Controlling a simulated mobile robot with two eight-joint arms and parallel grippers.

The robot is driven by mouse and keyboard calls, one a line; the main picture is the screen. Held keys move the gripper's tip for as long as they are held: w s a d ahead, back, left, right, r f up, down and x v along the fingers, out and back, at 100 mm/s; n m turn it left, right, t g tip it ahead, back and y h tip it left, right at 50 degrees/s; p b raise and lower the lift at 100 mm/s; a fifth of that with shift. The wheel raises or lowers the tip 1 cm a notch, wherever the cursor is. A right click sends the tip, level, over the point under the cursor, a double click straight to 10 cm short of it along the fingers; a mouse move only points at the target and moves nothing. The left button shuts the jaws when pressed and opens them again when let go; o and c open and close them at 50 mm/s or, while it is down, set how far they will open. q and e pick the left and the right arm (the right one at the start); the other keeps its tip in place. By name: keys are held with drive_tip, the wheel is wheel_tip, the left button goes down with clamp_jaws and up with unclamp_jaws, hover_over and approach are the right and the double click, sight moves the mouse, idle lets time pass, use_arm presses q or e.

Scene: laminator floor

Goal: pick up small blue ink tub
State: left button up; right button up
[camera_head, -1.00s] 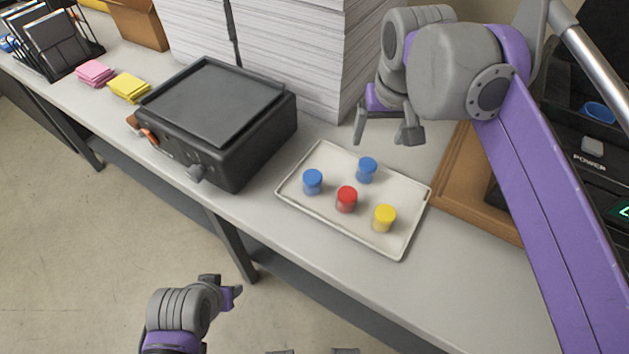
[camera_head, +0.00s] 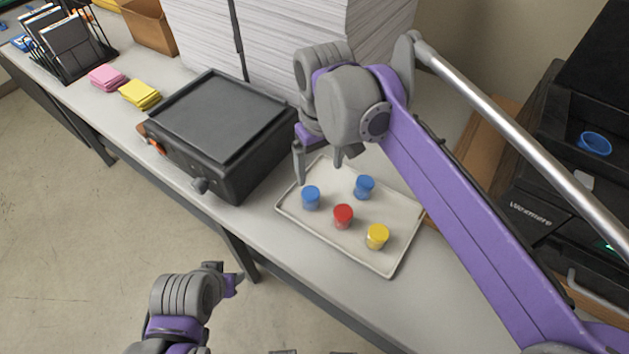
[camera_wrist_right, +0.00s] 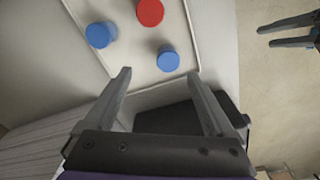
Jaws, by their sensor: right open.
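Two small blue ink tubs stand upright on a pale tray (camera_head: 385,265). One blue tub (camera_head: 311,198) is at the tray's left, the other blue tub (camera_head: 364,187) at its far side. My right gripper (camera_head: 321,172) is open and empty above the tray's far-left edge, apart from both tubs. In the right wrist view, the left tub (camera_wrist_right: 168,59) lies beyond the gap between the open fingers (camera_wrist_right: 160,95), and the other tub (camera_wrist_right: 98,35) is further left. My left gripper (camera_head: 225,278) is low in front of the table, its fingers apart and empty.
A red tub (camera_head: 343,216) and a yellow tub (camera_head: 377,236) share the tray. A black laminator (camera_head: 220,130) stands left of the tray. Tall paper stacks (camera_head: 290,45) rise behind. A black machine (camera_head: 560,150) is at right. The table's front right is clear.

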sight(311, 193)
drive_tip(key=shift+n, duration=0.5)
drive_tip(key=f, duration=0.1)
drive_tip(key=a+f, duration=0.1)
drive_tip(key=f, duration=0.1)
drive_tip(key=s+a+f, duration=0.1)
drive_tip(key=f, duration=0.1)
drive_tip(key=shift+f, duration=0.2)
drive_tip(key=shift+w+d+f, duration=0.15)
drive_tip(key=shift+w+f, duration=0.1)
drive_tip(key=shift+f, duration=0.4)
drive_tip(key=f, duration=0.4)
drive_tip(key=shift+w+f+b, duration=0.25)
drive_tip(key=shift+w+b, duration=0.05)
clamp_jaws()
wheel_tip(311, 193, up, 10)
drive_tip(key=shift+f+p, duration=0.1)
drive_tip(key=shift+p, duration=0.25)
